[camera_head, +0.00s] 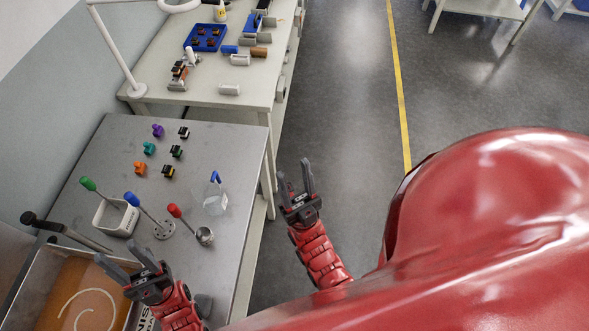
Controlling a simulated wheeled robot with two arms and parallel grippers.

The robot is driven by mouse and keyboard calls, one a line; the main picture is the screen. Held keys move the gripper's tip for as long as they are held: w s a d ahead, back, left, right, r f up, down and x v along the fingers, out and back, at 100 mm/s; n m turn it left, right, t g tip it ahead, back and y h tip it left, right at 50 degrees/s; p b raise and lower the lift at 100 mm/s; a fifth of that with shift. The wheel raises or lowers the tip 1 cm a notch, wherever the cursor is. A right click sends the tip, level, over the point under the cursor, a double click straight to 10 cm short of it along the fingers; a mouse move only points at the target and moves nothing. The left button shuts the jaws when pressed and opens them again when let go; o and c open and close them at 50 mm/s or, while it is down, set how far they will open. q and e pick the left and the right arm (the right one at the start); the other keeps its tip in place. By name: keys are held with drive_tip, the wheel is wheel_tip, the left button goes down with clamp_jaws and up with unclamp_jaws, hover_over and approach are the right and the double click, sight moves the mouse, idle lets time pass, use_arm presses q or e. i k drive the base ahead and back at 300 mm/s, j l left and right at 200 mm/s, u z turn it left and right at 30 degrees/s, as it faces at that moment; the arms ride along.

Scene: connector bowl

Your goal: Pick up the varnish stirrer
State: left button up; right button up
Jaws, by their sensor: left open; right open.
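No label marks the varnish stirrer. Long-handled tools stand on the grey metal table (218,147): a green-handled one (88,184) in a white container (113,219), a blue-handled one (132,199) ending at a round perforated metal disc (164,231), and a red-handled one (175,211) ending at a small metal cup (205,237). A black-handled rod (62,230) lies by the rim of a tray with amber contents (72,283). My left gripper (121,256) is open and empty over the tray's right side. My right gripper (295,178) is open and empty, right of the table.
Several small coloured connectors (157,131) lie at the table's back. A clear container with a blue part (216,199) stands at its right. A second table (180,60) behind carries a blue tray (205,37) and a lamp (134,90).

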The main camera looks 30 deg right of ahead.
sight(163, 229)
drive_tip(key=k, duration=1)
